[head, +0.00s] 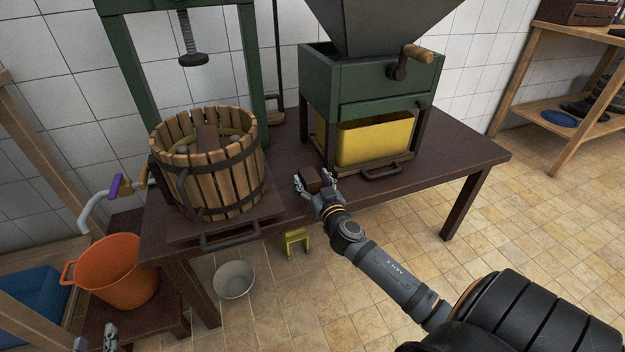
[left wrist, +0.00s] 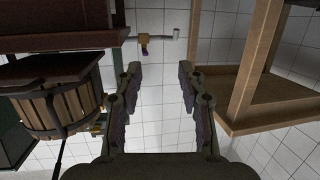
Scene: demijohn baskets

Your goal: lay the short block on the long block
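A small dark brown block (head: 314,179), which looks like the short block, is at the front of the table near the green crusher. My right gripper (head: 317,184) is at it, one finger on each side; I cannot tell if the fingers press on it or if it rests on the table. A brown block (head: 207,138), perhaps the long block, shows inside the slatted basket (head: 215,180), mostly hidden by the staves. My left gripper (head: 96,341) is low at the left edge of the head view. In the left wrist view (left wrist: 160,90) it is open and empty.
The green crusher (head: 370,85) with a yellow bin (head: 372,142) stands right of the basket. The green press frame (head: 130,60) and its screw rise over the basket. The table's right end is clear.

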